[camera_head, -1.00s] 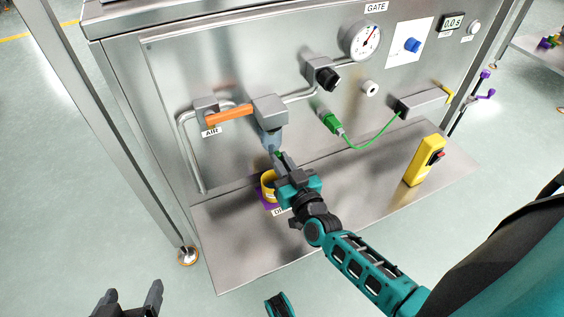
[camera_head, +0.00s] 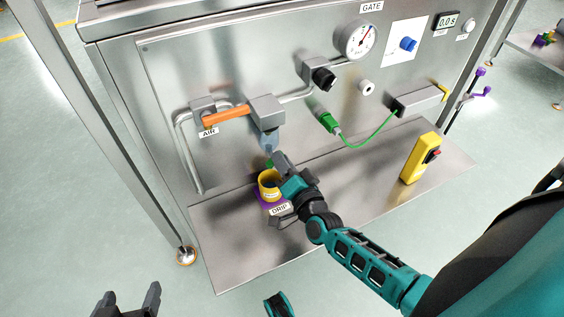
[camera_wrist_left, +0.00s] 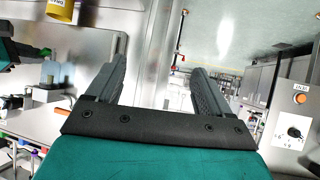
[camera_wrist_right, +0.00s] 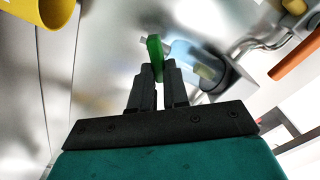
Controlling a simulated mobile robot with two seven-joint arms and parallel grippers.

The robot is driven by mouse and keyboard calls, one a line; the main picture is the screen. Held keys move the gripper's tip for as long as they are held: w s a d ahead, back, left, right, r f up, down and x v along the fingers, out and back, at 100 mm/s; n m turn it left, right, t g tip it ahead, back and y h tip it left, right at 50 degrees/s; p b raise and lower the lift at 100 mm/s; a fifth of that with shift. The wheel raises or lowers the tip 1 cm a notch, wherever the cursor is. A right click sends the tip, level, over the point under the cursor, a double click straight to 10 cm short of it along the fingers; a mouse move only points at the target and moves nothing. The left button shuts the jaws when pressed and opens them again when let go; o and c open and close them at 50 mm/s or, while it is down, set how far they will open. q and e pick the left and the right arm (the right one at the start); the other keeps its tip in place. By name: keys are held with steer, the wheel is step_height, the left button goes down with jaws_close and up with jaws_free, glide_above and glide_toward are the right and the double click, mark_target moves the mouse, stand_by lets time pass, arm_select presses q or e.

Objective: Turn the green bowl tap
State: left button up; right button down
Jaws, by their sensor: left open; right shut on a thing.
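The green tap (camera_wrist_right: 155,57) of the bowl is between the fingertips of my right gripper (camera_wrist_right: 158,72) in the right wrist view, and the gripper is shut on it. In the head view the green tap (camera_head: 269,164) shows only as a small patch beside the right gripper (camera_head: 277,160). The clear bluish bowl (camera_head: 268,140) hangs under the grey block, above the yellow cup (camera_head: 268,184). In the right wrist view the bowl (camera_wrist_right: 188,52) is just behind the tap. My left gripper (camera_head: 128,296) is open and empty at the lower left, away from the panel; its fingers (camera_wrist_left: 160,72) are spread.
The yellow cup stands on a purple pad by the DRIP label (camera_head: 279,210). An orange lever (camera_head: 226,115), a gauge (camera_head: 356,41) and a green connector (camera_head: 328,122) are on the panel. A yellow switch box (camera_head: 420,158) stands on the shelf at right.

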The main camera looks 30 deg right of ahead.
arm_select(q)
steer(key=shift+w+d+f+b, duration=0.1)
steer(key=shift+d+f+b, duration=0.2)
steer(key=shift+b, duration=0.6)
arm_select(e)
steer(key=m, duration=0.5)
steer(key=f+m, duration=0.1)
steer(key=m, duration=0.1)
steer(key=shift+d, duration=0.1)
steer(key=shift+m, duration=0.4)
steer(key=c, duration=1.1)
jaws_free()
steer(key=shift+r, duration=0.1)
